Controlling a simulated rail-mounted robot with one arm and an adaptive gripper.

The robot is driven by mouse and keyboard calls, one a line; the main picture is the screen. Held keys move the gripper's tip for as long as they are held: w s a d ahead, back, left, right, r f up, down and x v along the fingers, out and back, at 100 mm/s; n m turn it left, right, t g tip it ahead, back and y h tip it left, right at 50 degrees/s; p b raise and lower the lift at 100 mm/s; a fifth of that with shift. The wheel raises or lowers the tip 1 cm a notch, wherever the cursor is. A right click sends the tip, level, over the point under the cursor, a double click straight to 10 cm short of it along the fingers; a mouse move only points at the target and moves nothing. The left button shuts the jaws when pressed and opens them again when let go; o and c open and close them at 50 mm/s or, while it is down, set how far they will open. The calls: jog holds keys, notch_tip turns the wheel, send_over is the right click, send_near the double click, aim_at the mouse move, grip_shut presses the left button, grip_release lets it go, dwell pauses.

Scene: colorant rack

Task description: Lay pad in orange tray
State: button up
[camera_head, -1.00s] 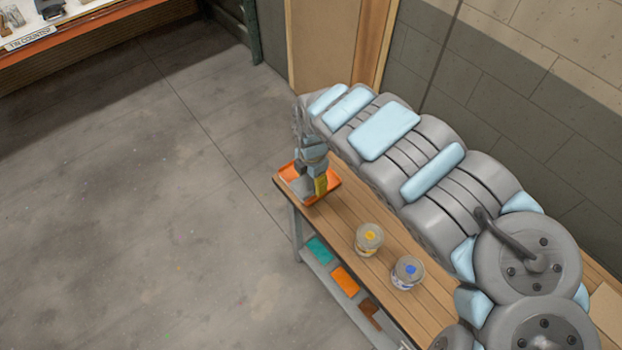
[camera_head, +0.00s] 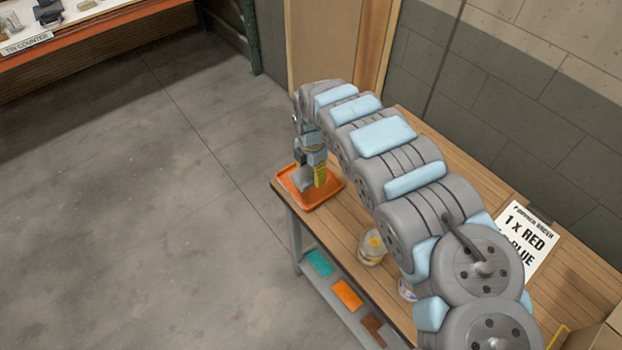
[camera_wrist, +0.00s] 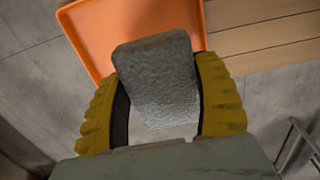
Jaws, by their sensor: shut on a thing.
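The orange tray (camera_head: 330,194) sits at the left end of the wooden table; its rim (camera_wrist: 91,36) also shows in the wrist view. My gripper (camera_head: 313,178) is above the tray, pointing down. In the wrist view, the yellow fingers of my gripper (camera_wrist: 160,95) are shut on the pad (camera_wrist: 157,75), a grey, rough-textured block. The pad also shows in the head view (camera_head: 303,183), over the tray. I cannot tell whether the pad touches the tray floor.
Two cans, one with a yellow mark (camera_head: 372,248) and one partly hidden by my arm (camera_head: 407,290), stand on the wooden table (camera_head: 345,226). A printed sign (camera_head: 527,238) lies at the table's back. A lower shelf holds teal (camera_head: 319,263), orange (camera_head: 347,293) and brown pieces (camera_head: 373,328).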

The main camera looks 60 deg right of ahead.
aim_at(309, 171)
jog(key=shift+w+d+f, duration=0.35)
jog(key=shift+w+f, duration=0.05)
jog(key=shift+f, duration=0.25)
jog(key=shift+d+f+b, duration=0.2)
jog(key=shift+f+b, duration=0.1)
jog(key=shift+f, duration=0.05)
jog(key=shift+w+d+f, duration=0.3)
jog(key=shift+w+d, duration=0.05)
jog(key=shift+d, duration=0.05)
jog(key=shift+d+f+b, duration=0.35)
jog(key=shift+f+b, duration=0.05)
jog(key=shift+f, duration=0.1)
jog(key=shift+d+f, duration=0.1)
jog(key=shift+f, duration=0.15)
jog(key=shift+f+b, duration=0.35)
jog(key=shift+f, duration=0.95)
jog(key=shift+f, duration=0.2)
jog(key=o, duration=1.1)
